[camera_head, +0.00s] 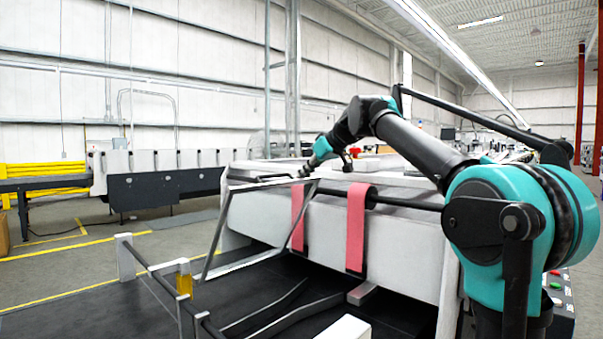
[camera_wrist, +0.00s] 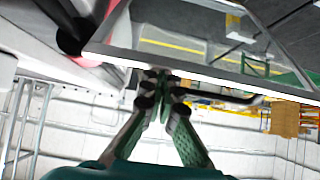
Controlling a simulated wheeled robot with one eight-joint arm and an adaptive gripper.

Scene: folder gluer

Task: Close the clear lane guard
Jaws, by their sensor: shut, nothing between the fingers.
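The clear lane guard (camera_head: 268,184) is a see-through panel in a grey metal frame, tilted up over the left part of the machine in the head view. In the wrist view its pale frame bar (camera_wrist: 205,69) crosses the picture, and the floor shows through the pane above. My gripper (camera_head: 306,171) is at the guard's upper edge, near its right corner. In the wrist view my gripper (camera_wrist: 161,80) has its fingertips together at the bar's edge, with nothing held between them. I cannot tell whether they touch the bar.
Two red belts (camera_head: 357,228) hang over a black roller on the white machine body (camera_head: 400,250). The dark bed (camera_head: 90,312) below the guard has rails and a post with a yellow block (camera_head: 184,280). Control buttons (camera_head: 555,285) are at lower right. Open floor lies left.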

